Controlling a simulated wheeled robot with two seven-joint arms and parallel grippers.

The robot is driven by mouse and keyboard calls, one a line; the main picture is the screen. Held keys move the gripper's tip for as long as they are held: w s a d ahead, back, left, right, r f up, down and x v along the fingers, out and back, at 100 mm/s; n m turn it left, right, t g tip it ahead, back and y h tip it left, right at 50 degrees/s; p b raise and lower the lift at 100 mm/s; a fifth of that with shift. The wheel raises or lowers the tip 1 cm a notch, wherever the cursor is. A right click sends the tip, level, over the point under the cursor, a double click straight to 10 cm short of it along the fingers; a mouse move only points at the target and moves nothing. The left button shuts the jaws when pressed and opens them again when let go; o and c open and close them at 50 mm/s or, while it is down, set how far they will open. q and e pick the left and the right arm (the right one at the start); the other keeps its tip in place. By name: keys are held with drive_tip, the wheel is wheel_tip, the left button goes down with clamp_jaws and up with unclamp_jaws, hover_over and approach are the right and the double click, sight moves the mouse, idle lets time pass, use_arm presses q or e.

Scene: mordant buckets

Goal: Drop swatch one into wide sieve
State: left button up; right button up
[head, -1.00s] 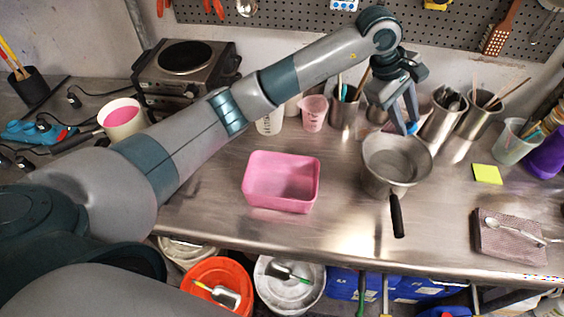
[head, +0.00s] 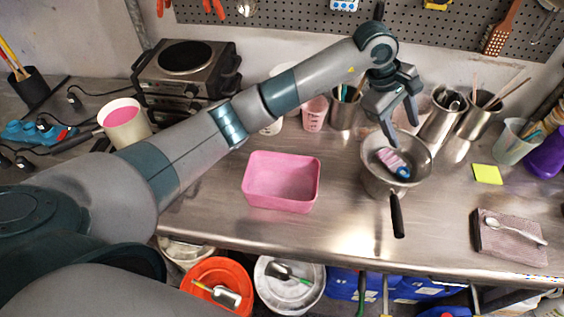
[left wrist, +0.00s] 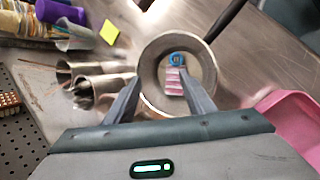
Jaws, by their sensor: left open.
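The wide sieve (head: 375,183) is a grey metal bowl shape with a black handle, standing on the steel bench right of centre. It also shows in the left wrist view (left wrist: 207,62). Swatch one (head: 390,158), a pink striped piece with a blue round end, appears inside the sieve's rim. In the left wrist view the swatch (left wrist: 174,84) shows within the sieve's ring, between my fingers. Whether it rests on the bottom is hard to tell. My left gripper (head: 402,130) is open above the sieve's far side, its fingers apart from the swatch. My right gripper is out of view.
A pink tub (head: 282,206) stands left of the sieve. Metal cups with tools (head: 443,122) and a pink beaker (head: 314,115) stand behind. The bench front is clear.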

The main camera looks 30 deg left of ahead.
use_arm(q)
drive_tip(key=b+v, duration=0.7)
drive_tip(key=v, duration=1)
drive_tip(key=shift+a, duration=0.25)
drive_tip(key=shift+r, duration=0.2)
